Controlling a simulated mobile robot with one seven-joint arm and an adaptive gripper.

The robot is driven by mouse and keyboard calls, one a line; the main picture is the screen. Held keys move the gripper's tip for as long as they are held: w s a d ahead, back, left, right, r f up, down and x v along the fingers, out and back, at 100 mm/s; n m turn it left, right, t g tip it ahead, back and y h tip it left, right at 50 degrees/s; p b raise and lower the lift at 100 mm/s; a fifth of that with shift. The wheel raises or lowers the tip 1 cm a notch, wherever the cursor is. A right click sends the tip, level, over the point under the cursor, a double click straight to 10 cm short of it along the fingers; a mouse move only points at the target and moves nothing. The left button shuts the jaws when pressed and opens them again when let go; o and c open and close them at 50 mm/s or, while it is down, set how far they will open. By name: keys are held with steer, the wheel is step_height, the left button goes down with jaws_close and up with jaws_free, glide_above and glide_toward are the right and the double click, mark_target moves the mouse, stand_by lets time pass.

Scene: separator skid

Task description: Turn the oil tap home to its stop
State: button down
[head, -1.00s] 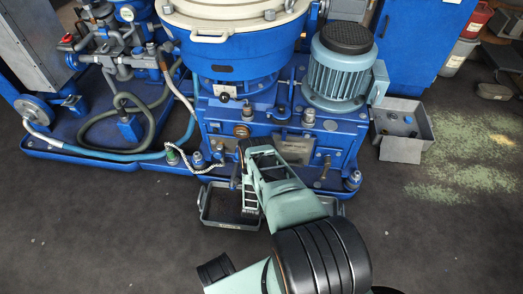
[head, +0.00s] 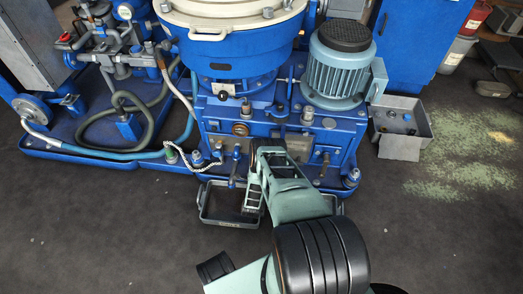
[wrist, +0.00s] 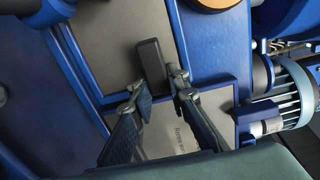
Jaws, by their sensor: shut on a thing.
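My gripper (head: 268,153) is at the front of the blue skid, low between two metal plates. In the wrist view its two fingers (wrist: 155,82) stand on either side of a dark block-shaped handle (wrist: 150,58), which appears to be the oil tap's, and are shut on it. The handle tilts a little in that view. Its pivot and its stop are hidden, so I cannot tell its exact angle. In the head view my gripper and arm cover the handle.
A blue tap with a downward handle (head: 234,168) stands just left of my gripper, and another small lever (head: 325,165) to the right. A grey tray (head: 228,222) lies below. A motor (head: 338,75) and a white braided hose (head: 195,168) are nearby.

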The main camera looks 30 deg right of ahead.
steer(key=shift+w, duration=0.15)
steer(key=c, duration=1.8)
jaws_free()
steer(key=shift+c, duration=0.2)
